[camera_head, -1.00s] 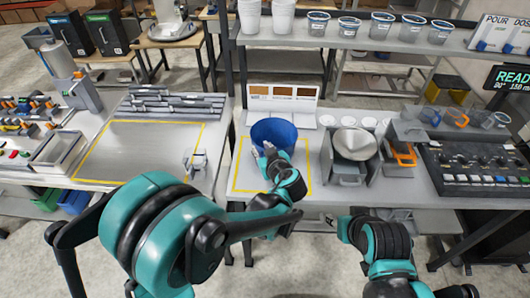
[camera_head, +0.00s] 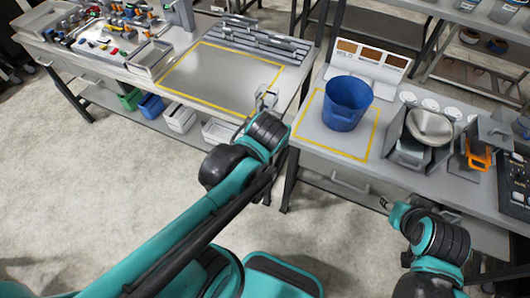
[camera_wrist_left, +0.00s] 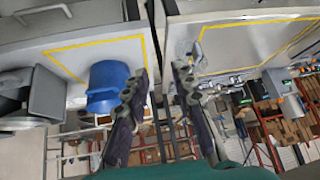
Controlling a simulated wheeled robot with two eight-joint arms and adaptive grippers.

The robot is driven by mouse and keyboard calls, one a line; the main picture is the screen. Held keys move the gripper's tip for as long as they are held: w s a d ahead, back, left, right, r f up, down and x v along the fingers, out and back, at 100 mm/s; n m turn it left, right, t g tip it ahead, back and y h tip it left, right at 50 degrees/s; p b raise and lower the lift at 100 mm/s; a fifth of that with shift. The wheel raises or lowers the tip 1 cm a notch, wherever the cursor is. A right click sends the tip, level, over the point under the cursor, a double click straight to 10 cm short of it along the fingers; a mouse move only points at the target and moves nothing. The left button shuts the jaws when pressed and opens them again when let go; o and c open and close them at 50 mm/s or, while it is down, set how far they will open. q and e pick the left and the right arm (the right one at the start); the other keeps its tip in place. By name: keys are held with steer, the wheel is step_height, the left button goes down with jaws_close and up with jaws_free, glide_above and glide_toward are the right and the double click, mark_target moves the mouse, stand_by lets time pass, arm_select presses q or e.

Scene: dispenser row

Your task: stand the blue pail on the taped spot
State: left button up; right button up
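The blue pail (camera_head: 345,108) stands upright on the right-hand table, inside a yellow taped outline (camera_head: 330,149), toward its back side. It also shows in the left wrist view (camera_wrist_left: 106,88). A second, larger yellow taped outline (camera_head: 205,92) is on the left-hand table, with bare surface inside. My left gripper (camera_wrist_left: 160,72) is open with nothing between its fingers. It is left of the pail, apart from it, near the gap between the tables. My right gripper (camera_head: 386,203) is low in front of the right-hand table; its fingers are too small to read.
A metal bowl (camera_head: 430,125) sits on a grey stand right of the pail. A panel with brown swatches (camera_head: 368,62) is behind the pail. Grey bars (camera_head: 245,40) lie behind the left outline. Bins (camera_head: 151,105) are under the left-hand table.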

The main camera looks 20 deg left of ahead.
arm_select(q)
steer(key=s+f+m+h, duration=0.1)
steer(key=s, duration=0.6)
steer(key=shift+s+m+h, duration=0.4)
steer(key=shift+d, duration=0.1)
step_height(320, 180, down, 8)
steer(key=b, duration=0.7)
steer(key=shift+b, duration=0.4)
